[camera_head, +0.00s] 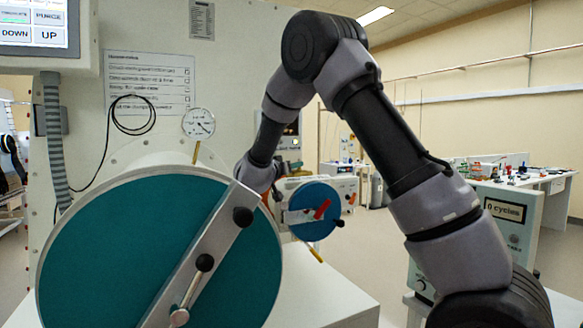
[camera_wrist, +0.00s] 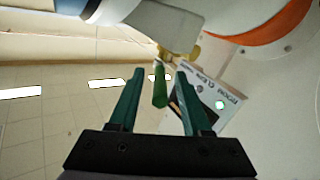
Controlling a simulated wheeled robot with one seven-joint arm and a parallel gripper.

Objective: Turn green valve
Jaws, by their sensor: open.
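The green valve (camera_wrist: 160,86) shows in the wrist view as a narrow green handle by a brass fitting (camera_wrist: 178,60) under a pale grey body. My gripper (camera_wrist: 160,77) is open, with one dark green finger on each side of the handle in the picture. Gaps show on both sides of the handle, and I see no contact. How deep the handle sits between the fingers is hard to tell. In the head view my arm reaches behind the large teal round door, and neither the gripper nor the green valve can be made out there.
The large teal door (camera_head: 110,250) with its metal bar fills the lower left of the head view. A smaller blue round door (camera_head: 313,200) stands beyond it. A pressure gauge (camera_head: 198,123) is on the white wall. In the wrist view, a labelled panel (camera_wrist: 228,101) lies close right of the fingers.

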